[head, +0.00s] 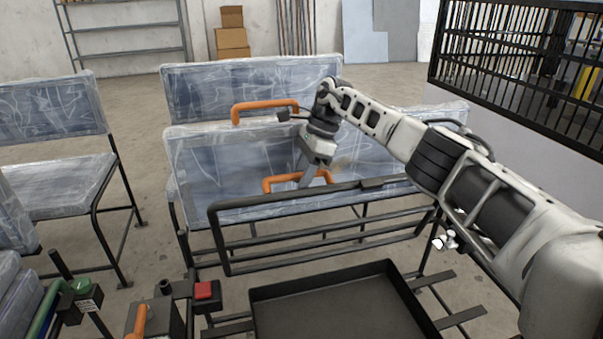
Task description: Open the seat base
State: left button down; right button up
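A bench seat wrapped in clear plastic over blue cushions stands in the middle, with its backrest (250,85) behind. The blue seat base (215,165) is tilted up, its black metal frame (235,268) facing me. One orange handle (265,105) is at the seat's upper edge. A second orange handle (282,182) is lower, near the frame's top bar. My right gripper (312,178) reaches in from the right and points down at the lower handle. Its fingers are small and partly hidden, so I cannot tell whether they grip the handle. My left gripper is out of view.
A black open tray (262,315) lies in front of the frame. A red button box (207,292) and dark fixtures stand at lower left. Another wrapped seat (55,185) is at left. A black barred panel (500,55) stands at right. Open floor lies behind.

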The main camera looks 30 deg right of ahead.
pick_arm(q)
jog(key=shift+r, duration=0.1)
pick_arm(e)
jog(key=shift+r, duration=0.35)
